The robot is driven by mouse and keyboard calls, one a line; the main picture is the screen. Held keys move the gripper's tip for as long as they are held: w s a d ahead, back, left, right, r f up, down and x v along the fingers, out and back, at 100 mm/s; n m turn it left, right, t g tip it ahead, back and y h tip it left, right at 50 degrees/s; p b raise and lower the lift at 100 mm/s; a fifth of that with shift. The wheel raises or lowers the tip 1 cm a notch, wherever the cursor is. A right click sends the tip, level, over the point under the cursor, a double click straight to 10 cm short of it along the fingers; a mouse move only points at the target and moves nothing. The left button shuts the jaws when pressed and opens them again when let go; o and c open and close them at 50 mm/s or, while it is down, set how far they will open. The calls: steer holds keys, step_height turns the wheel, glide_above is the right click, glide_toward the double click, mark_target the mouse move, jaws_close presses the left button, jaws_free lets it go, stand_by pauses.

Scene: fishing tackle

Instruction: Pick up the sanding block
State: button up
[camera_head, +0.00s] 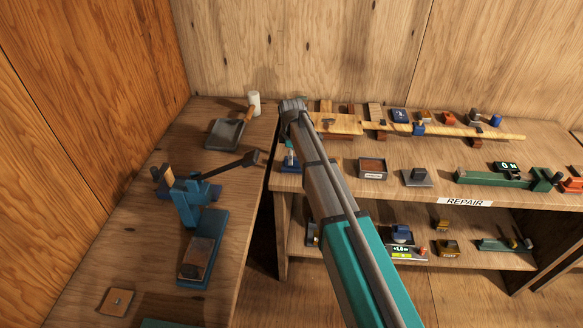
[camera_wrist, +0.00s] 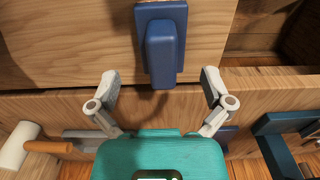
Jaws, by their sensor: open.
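A blue block with a raised, rounded grip on a flat base (camera_wrist: 165,48) shows in the wrist view, at the edge of a wooden surface. I take it for the sanding block, but cannot be sure. My gripper (camera_wrist: 160,80) is open, with one finger on either side of the block's near end in the picture. Neither finger visibly touches it, and the height gap is hard to judge. In the head view my gripper (camera_head: 292,104) is over the left end of the repair bench, and a small blue thing (camera_head: 290,163) is partly hidden by my arm.
The repair bench (camera_head: 440,187) carries a brown-topped box (camera_head: 372,168), a grey-topped block (camera_head: 417,177) and a green tool (camera_head: 500,177). The left bench (camera_head: 120,240) holds a blue lever tool (camera_head: 190,205), a dark pan (camera_head: 225,134) and a white cylinder (camera_head: 254,103).

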steer(key=shift+s+d+f+b, duration=0.15)
steer(key=shift+f+b, duration=1.8)
steer(key=shift+f, duration=0.3)
steer(key=c, duration=1.1)
steer(key=shift+c, duration=0.2)
steer(key=shift+r, duration=0.25)
steer(key=shift+r+p, duration=0.75)
steer(key=shift+p, duration=0.2)
steer(key=s+d+r+p, duration=0.3)
steer(key=s+r+p, duration=0.8)
steer(key=s, duration=0.2)
steer(key=shift+s, duration=0.35)
